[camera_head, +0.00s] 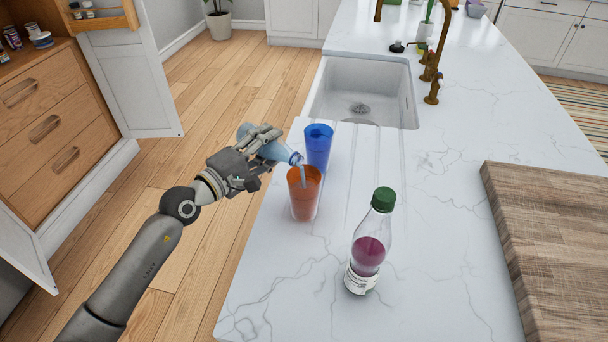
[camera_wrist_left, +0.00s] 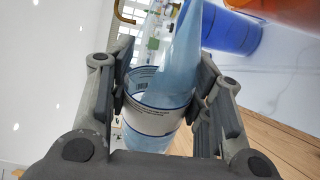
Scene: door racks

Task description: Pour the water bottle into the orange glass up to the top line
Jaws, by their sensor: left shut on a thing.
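My left gripper (camera_head: 252,160) is shut on a clear blue-tinted water bottle (camera_head: 285,154), held tilted with its neck down to the right. The bottle's mouth is at the rim of the orange glass (camera_head: 304,198), and a stream of water shows there. The orange glass stands upright on the white counter; its liquid level and lines cannot be made out. In the left wrist view the bottle (camera_wrist_left: 158,105) with its white label sits between my fingers (camera_wrist_left: 165,95), and the orange glass (camera_wrist_left: 283,12) shows at the top right. My right gripper is not in view.
A blue glass (camera_head: 318,146) stands just behind the orange glass. A green-capped bottle of purple liquid (camera_head: 369,250) stands at the front right. A wooden board (camera_head: 555,245) lies farther right. A sink (camera_head: 362,92) with brass taps is behind. The counter's left edge is close to the glasses.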

